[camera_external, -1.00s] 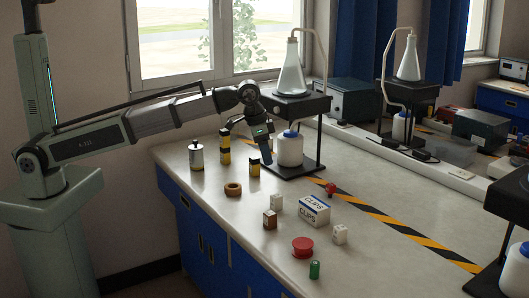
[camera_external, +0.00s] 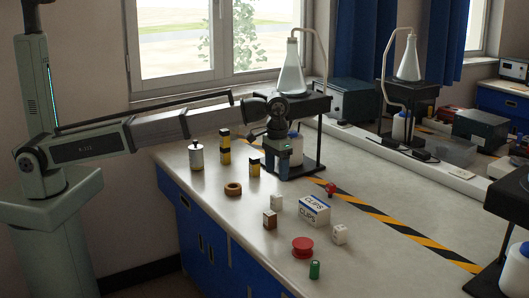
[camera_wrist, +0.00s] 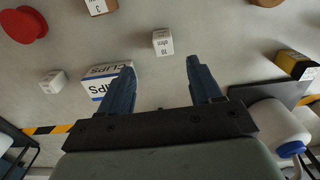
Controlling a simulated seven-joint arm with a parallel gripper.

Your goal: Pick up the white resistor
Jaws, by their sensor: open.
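A small white block (camera_wrist: 162,41) with dark print that looks like "10 ohm" lies on the bench, just beyond my fingertips in the wrist view. It appears to be the white block (camera_external: 277,201) left of the clips box in the external view. A second white block (camera_external: 340,234) stands right of that box; it also shows in the wrist view (camera_wrist: 52,81), its print unreadable. My gripper (camera_wrist: 160,64) is open and empty, its blue fingers apart. In the external view my gripper (camera_external: 278,162) points down above the bench, behind the blocks and near the stand.
The clips box (camera_external: 314,209) lies close to the first white block, with a brown-and-white block (camera_external: 269,219) on the other side. A red spool (camera_external: 302,246), green cylinder (camera_external: 314,269) and yellow-black block (camera_external: 254,166) stand around. A white bottle (camera_wrist: 278,125) is close beside my gripper.

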